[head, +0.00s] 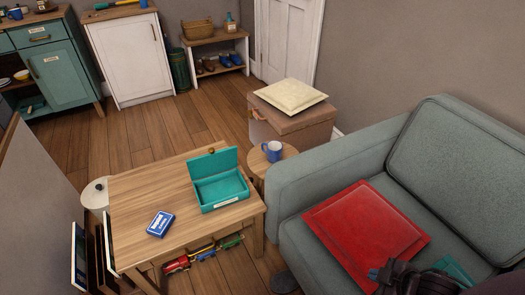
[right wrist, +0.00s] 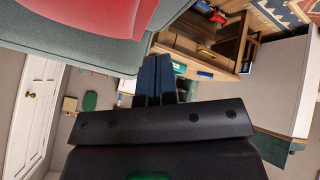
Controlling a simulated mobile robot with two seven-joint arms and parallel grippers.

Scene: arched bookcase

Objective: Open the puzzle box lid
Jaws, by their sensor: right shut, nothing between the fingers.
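The teal puzzle box (head: 222,205) stands on the wooden table, near its right side. Its lid (head: 213,163) is raised at the back edge and tilted up, so the inside shows and looks empty. A small round brown knob shows at the lid's top edge. My right gripper (head: 376,274) is at the bottom right, over the sofa by the red cushion, well apart from the box. In the right wrist view its dark fingers (right wrist: 158,78) are together with nothing between them. My left gripper is not in view.
A blue card box (head: 160,223) lies on the table (head: 150,185), left of the puzzle box. A blue mug (head: 272,151) stands on a round side table behind. The grey sofa (head: 340,160) with a red cushion (head: 367,230) fills the right. Toy vehicles sit under the table.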

